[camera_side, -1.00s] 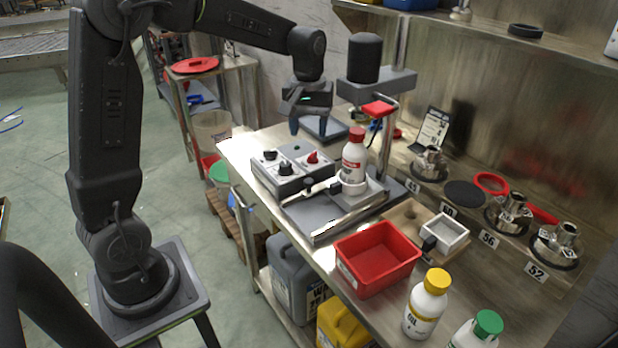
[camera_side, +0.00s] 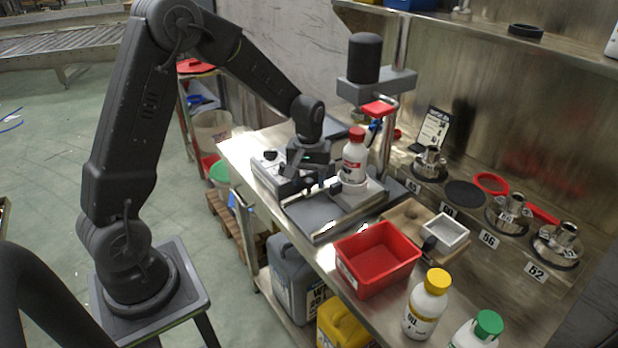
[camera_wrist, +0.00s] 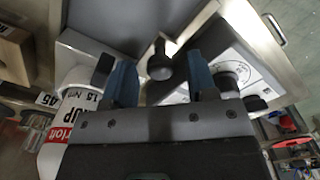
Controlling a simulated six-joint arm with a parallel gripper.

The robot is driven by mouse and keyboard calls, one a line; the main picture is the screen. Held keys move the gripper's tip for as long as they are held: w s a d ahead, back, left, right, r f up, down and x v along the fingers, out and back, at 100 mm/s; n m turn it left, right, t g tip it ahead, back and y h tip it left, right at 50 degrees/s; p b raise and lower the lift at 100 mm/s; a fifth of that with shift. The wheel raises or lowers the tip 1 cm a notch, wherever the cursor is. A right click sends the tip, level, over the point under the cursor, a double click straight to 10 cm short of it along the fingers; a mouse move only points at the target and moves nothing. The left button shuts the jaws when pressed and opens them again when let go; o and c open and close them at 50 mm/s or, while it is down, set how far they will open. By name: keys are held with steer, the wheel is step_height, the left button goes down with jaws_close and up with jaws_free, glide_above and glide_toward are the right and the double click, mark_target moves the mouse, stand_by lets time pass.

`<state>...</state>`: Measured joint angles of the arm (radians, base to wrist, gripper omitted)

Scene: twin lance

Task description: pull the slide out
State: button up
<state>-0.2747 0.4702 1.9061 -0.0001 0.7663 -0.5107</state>
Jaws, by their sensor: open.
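The slide station is a grey plate with steel rails (camera_side: 318,222) on the bench. Its black ball knob (camera_wrist: 160,66) stands between my two fingers in the wrist view, with clear space on both sides. My gripper (camera_side: 309,183) is open and low over the station, pointing down; it also shows in the wrist view (camera_wrist: 162,80). In the side view my gripper largely hides the knob. A white bottle with a red cap (camera_side: 354,160) stands upright on the station, just right of my gripper. Its label (camera_wrist: 68,122) shows at the wrist view's left.
A grey control box (camera_side: 266,172) with dials sits close on my gripper's left. A red bin (camera_side: 376,258), a wooden board (camera_side: 400,215) and a yellow-capped bottle (camera_side: 427,302) stand to the front right. A dark press head (camera_side: 364,60) rises behind the station.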

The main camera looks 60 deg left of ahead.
steer(key=shift+c, duration=0.4)
jaws_close()
